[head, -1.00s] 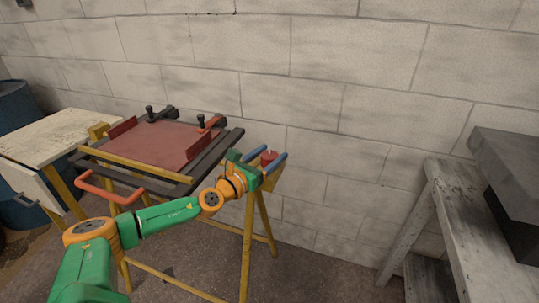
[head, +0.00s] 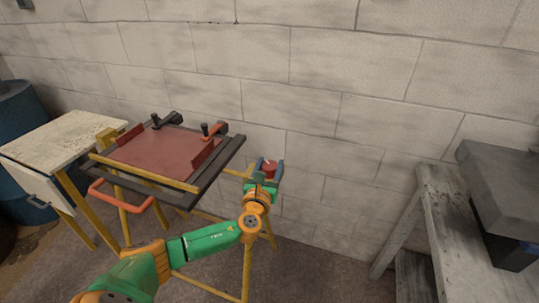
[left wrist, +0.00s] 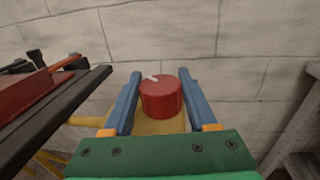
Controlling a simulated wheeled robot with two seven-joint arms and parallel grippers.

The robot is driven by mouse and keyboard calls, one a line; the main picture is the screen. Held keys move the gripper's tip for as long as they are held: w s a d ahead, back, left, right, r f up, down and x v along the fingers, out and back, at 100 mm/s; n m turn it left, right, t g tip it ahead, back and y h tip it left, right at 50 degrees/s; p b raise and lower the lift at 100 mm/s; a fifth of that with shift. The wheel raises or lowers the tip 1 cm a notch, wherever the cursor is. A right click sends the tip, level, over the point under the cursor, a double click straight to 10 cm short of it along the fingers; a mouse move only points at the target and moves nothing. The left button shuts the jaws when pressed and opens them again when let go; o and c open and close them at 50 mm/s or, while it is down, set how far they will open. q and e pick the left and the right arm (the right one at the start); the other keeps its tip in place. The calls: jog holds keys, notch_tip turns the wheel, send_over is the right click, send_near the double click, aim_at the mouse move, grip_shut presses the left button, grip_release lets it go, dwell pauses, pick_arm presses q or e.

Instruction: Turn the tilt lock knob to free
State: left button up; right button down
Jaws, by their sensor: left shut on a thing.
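The tilt lock knob (head: 269,170) is a red round knob at the right end of the yellow stand. In the left wrist view the knob (left wrist: 161,101) has a white mark on its top, towards the upper left. My left gripper (head: 269,168) has its blue fingers on either side of the knob. In the left wrist view the left gripper (left wrist: 158,95) is shut on it. The frame bench's red panel (head: 150,152) sits tilted in a dark frame, left of the knob. Any lettering by the knob is too small to read. My right gripper is out of view.
An orange handle (head: 121,203) sticks out below the red panel. A pale worn table (head: 60,136) stands at the left, with a blue barrel (head: 14,105) behind. A grey bench (head: 450,220) is at the right. The wall is close behind; floor between stand and bench is clear.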

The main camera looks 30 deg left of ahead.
pick_arm(q)
jog(key=n+g+y, duration=0.1)
jog(key=n+y, duration=0.1)
jog(key=shift+y, duration=0.3)
jog(key=shift+f+n+g+y, duration=0.1)
jog(key=shift+n+g+y, duration=0.75)
jog(key=shift+y, duration=0.35)
jog(key=n+g+y+b, duration=0.2)
jog(key=g, duration=0.1)
jog(key=shift+n+y+b, duration=0.25)
jog(key=shift+y+b, duration=0.1)
jog(key=shift+y, duration=0.05)
jog(key=shift+n+g+y+b, duration=0.5)
jog(key=shift+n+g+b, duration=0.15)
jog(key=shift+g, duration=0.1)
jog(key=shift+r, duration=0.2)
jog(key=o, duration=1.1)
jog(key=shift+o, duration=1.3)
jog(key=shift+a+f, duration=0.1)
